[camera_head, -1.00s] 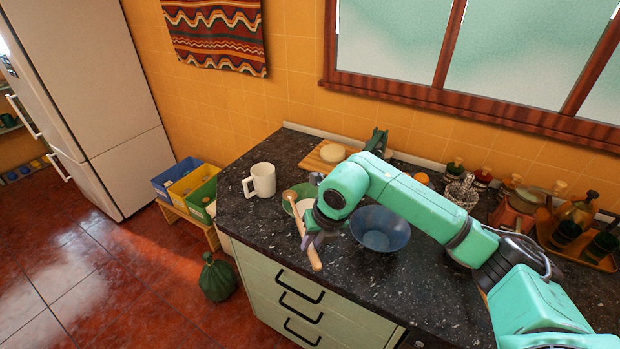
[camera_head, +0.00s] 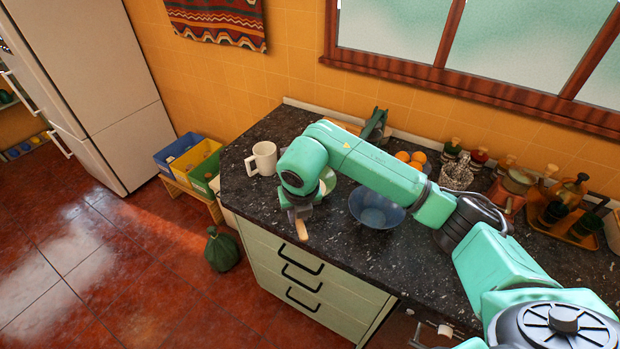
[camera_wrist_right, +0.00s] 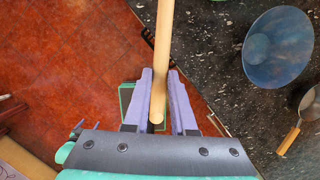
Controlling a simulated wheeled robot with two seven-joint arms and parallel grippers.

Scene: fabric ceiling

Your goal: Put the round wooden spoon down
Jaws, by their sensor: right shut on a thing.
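The round wooden spoon shows in the head view only as a short piece of pale handle (camera_head: 301,229) below my right gripper (camera_head: 297,212), by the counter's front edge. In the right wrist view, the handle (camera_wrist_right: 164,35) runs up out of the picture between the two purple fingers of my right gripper (camera_wrist_right: 161,80), which is shut on it near its end. The spoon's round head is not seen in either view. I cannot tell whether the spoon touches the dark speckled counter (camera_head: 245,205). My left gripper is not in view.
A blue bowl (camera_head: 375,209) stands right of the gripper, and a white mug (camera_head: 263,158) stands to its left. A green bowl (camera_head: 329,178) is partly hidden behind my arm. Oranges (camera_head: 410,158) and several bottles stand farther back. Bare counter lies at the front left.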

